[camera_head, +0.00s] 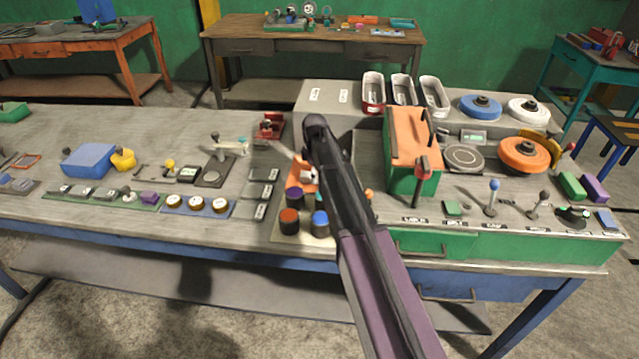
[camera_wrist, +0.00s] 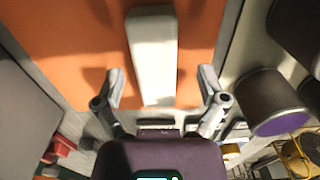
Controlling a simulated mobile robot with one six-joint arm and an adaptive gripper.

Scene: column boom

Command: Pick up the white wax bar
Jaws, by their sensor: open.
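The white wax bar (camera_wrist: 153,50) lies on an orange surface (camera_wrist: 75,45) in the wrist view, its long side running up and down the picture. My gripper (camera_wrist: 161,76) is open, with one finger on each side of the bar's near end. The fingers look apart from the bar, and nothing is held. The gap in height between fingertips and bar cannot be judged. In the head view my arm hides most of this spot; only part of the orange piece (camera_head: 297,177) shows to its left.
A dark can with a purple end (camera_wrist: 272,105) stands close to the right finger. In the head view, several cans, one with a blue top (camera_head: 320,217), stand beside my arm. A green box with an orange top (camera_head: 409,145) rises to the right.

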